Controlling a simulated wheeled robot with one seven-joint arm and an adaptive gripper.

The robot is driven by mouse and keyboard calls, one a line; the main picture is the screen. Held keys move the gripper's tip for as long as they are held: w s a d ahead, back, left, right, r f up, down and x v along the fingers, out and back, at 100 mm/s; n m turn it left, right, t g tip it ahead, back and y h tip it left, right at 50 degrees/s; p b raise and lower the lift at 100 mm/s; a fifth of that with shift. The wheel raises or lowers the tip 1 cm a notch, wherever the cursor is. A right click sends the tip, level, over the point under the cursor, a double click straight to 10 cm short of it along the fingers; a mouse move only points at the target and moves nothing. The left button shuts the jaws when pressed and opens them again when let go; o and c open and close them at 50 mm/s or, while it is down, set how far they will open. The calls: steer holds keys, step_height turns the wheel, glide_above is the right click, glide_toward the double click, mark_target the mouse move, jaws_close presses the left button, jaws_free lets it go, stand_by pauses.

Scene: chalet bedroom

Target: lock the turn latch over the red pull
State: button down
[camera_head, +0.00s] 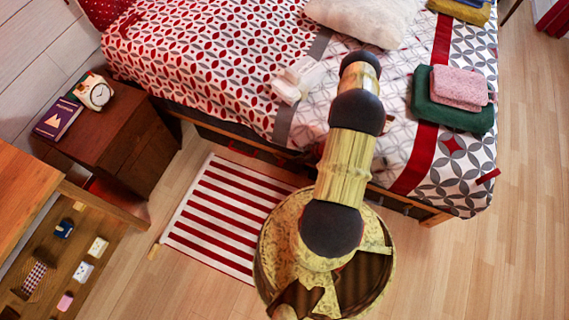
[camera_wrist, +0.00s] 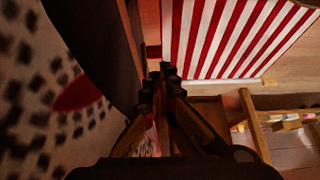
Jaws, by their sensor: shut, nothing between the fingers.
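My gripper (camera_wrist: 163,72) is in the middle of the wrist view, with its dark fingers together and nothing between them. In that view its tips overlap the edge of a brown wooden surface beside the striped rug. In the head view my arm reaches up over the bed's near edge, and I cannot make out the gripper there. A blurred red oval patch (camera_wrist: 77,93) shows on pale, dark-spotted material close to the wrist camera. I cannot tell what it belongs to.
The bed (camera_head: 215,60) carries folded towels (camera_head: 455,88) and a pillow. A nightstand (camera_head: 120,135) holds a clock (camera_head: 96,92) and a purple book (camera_head: 58,118). A red-striped rug (camera_head: 225,215) lies beside it. A wooden desk (camera_head: 25,195) stands left, with several small items below.

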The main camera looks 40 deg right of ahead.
mark_target(280, 165)
steer(key=b+x, duration=0.6)
steer(key=x, duration=0.8)
steer(key=shift+s, duration=0.1)
